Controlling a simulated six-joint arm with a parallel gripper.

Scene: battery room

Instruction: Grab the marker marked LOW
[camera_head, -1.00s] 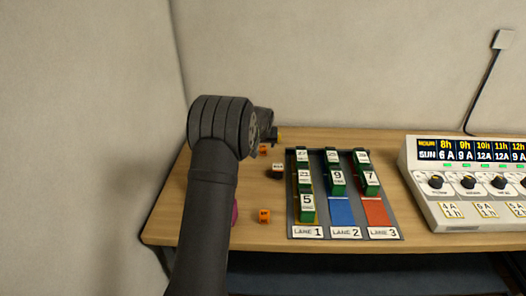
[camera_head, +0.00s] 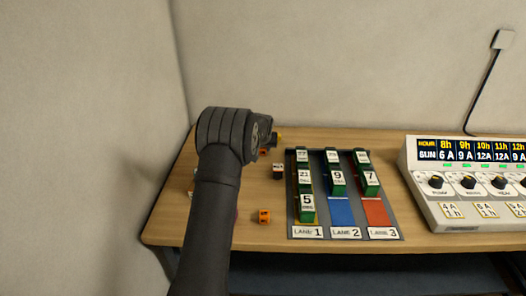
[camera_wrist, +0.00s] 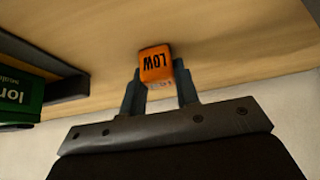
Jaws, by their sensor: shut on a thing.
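The marker marked LOW (camera_wrist: 155,64) is a small orange block with black lettering, seen upside down in the wrist view. It sits between the two dark fingertips of my gripper (camera_wrist: 160,88), which are shut on it. The wooden table top lies beyond it; I cannot tell whether the block touches the table. In the head view my wrist hides most of the gripper, and the fingers are not clear there.
Another orange block (camera_head: 264,216) and a black block (camera_head: 278,172) stand left of the lane rack (camera_head: 318,231), which holds several green blocks. A control box (camera_head: 460,222) stands at the right. A wall is close behind.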

